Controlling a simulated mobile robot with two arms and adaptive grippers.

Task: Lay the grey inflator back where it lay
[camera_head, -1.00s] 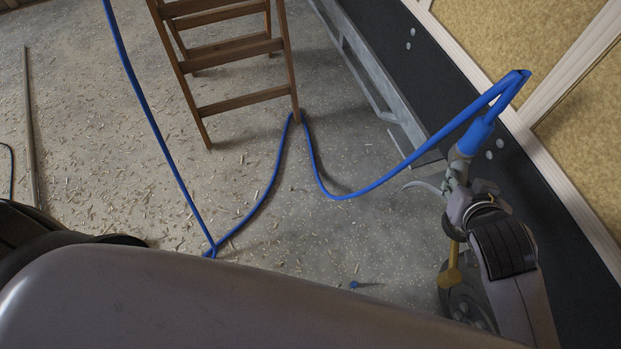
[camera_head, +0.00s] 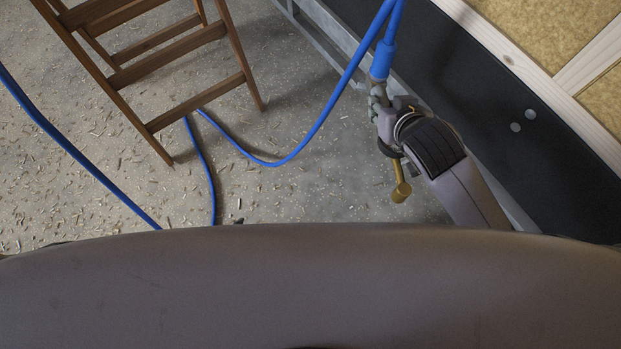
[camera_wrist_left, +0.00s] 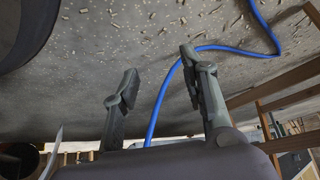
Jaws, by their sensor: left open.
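The grey inflator (camera_head: 377,97) is up off the floor at the right in the head view. A blue sleeve and hose rise from its top, and a brass-coloured end piece (camera_head: 402,190) hangs below. My right gripper (camera_head: 392,116) is around its body and appears shut on it; the fingers are partly hidden. My left gripper (camera_wrist_left: 159,63) is open and empty in the left wrist view. The blue hose (camera_wrist_left: 164,95) shows beyond the gap between its fingers. The left gripper is out of the head view.
A wooden stepladder (camera_head: 198,101) stands at the upper left, with the blue hose (camera_head: 265,160) looping past its foot. Wood chips litter the concrete floor (camera_head: 330,195). A dark wall panel (camera_head: 480,110) with pale framing bounds the right side.

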